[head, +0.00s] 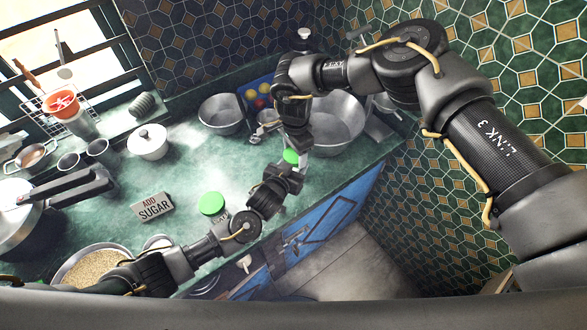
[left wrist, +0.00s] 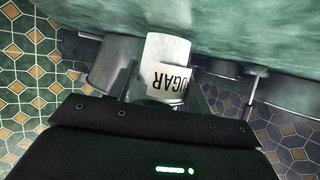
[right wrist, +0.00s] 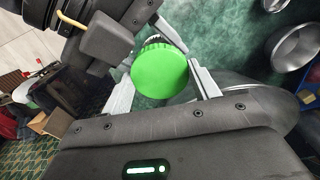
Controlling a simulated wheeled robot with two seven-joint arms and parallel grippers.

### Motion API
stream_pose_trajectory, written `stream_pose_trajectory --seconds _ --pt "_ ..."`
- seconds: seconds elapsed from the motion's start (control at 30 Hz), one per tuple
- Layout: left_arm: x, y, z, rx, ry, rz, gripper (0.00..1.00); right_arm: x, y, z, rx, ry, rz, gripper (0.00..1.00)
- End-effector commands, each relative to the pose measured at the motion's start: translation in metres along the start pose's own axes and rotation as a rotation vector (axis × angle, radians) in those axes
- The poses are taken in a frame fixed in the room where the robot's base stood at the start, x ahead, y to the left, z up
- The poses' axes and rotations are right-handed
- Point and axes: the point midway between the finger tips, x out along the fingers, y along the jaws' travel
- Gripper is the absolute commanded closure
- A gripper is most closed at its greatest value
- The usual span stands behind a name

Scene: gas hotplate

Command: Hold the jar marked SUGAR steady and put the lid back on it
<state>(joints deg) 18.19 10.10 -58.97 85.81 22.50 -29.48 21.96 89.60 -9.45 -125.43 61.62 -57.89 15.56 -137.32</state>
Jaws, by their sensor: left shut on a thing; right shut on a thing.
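The jar marked SUGAR (left wrist: 163,50) is pale with a white label, upside down in the left wrist view. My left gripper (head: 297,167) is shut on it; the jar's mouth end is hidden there. The green round lid (head: 291,157) sits between the fingers of my right gripper (head: 293,150), which is shut on it. In the right wrist view the lid (right wrist: 160,71) faces the camera, with the left gripper beside it at upper left. The lid is at the jar, but I cannot tell whether it is seated or just above.
Metal bowls (head: 222,114) and a large pan (head: 333,120) are at the back. A white lidded pot (head: 148,142) stands at left. The counter's front edge is close to both grippers.

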Motion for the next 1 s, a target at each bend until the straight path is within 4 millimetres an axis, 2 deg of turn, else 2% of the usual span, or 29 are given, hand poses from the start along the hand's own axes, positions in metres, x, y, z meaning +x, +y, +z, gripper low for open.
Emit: stream_pose_trajectory --seconds 0.17,0.43,0.47,0.6,0.63,1.0 --pt "0.0 -0.0001 -0.0002 0.0 0.0 0.0 1.0 0.0002 -0.0001 0.0 0.211 -0.002 0.0 0.67" --pt "0.0 -0.0001 -0.0001 0.0 0.0 0.0 1.0 0.0 -0.0001 0.0 0.235 -0.001 0.0 0.67" --pt "0.0 -0.0001 -0.0001 0.0 0.0 0.0 1.0 0.0 -0.0001 0.0 0.235 -0.001 0.0 0.39" --pt "0.0 -0.0001 -0.0001 0.0 0.0 0.0 1.0 0.0 -0.0001 0.0 0.234 -0.001 0.0 0.2" --pt "0.0 -0.0001 -0.0001 0.0 0.0 0.0 1.0 0.0 -0.0001 0.0 0.234 -0.001 0.0 0.18" --pt "0.0 -0.0001 -0.0003 0.0 0.0 0.0 1.0 -0.0051 -0.0004 -0.0003 0.233 0.0 -0.001 0.18"
